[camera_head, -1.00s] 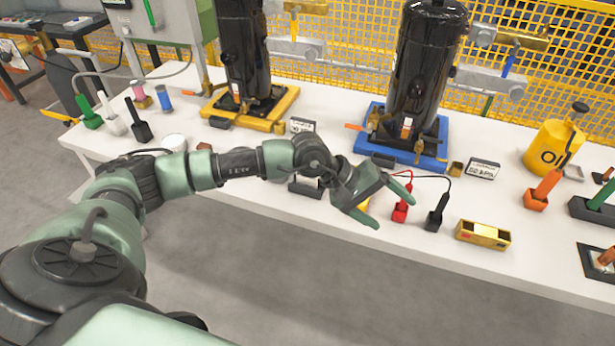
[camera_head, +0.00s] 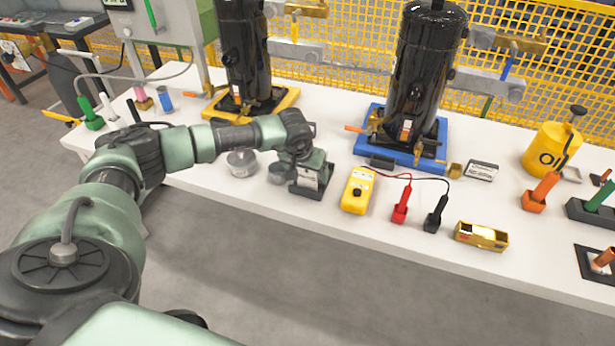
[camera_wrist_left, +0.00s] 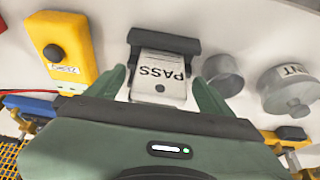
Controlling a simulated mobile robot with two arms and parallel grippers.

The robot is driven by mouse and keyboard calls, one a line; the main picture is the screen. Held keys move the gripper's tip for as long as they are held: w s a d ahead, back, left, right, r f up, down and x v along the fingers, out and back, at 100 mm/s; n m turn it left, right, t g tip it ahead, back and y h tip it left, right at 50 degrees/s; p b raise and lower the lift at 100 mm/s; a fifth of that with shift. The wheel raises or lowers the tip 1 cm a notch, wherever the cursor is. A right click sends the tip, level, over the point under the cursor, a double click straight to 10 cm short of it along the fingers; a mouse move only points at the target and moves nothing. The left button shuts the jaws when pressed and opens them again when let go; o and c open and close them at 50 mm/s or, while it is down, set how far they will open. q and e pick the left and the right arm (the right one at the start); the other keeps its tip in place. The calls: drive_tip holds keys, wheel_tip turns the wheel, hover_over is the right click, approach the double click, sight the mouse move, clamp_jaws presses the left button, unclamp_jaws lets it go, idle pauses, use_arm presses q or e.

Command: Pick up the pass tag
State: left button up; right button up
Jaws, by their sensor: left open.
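The pass tag (camera_wrist_left: 160,84) is a white card marked PASS in the left wrist view, with a small dark hole. It sits at a black holder (camera_wrist_left: 165,42). In the head view the white tag (camera_head: 309,180) shows in its dark holder near the table's front edge. My left gripper (camera_head: 305,168) is over it, pointing down. In the left wrist view my open left gripper (camera_wrist_left: 161,88) has one finger on each side of the tag, with gaps between. The tag's lower part is hidden by the gripper body. My right gripper is not in view.
A yellow meter (camera_head: 358,190) stands just right of the holder, with red (camera_head: 401,205) and black probes beyond. A small metal cup (camera_wrist_left: 222,74) and a lidded can (camera_wrist_left: 288,90) are on the other side. A compressor on a blue base (camera_head: 438,158) stands behind.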

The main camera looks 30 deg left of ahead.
use_arm(q)
drive_tip(key=shift+f, duration=0.25)
drive_tip(key=c, duration=1.4)
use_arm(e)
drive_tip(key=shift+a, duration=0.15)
use_arm(q)
drive_tip(key=shift+r, duration=0.1)
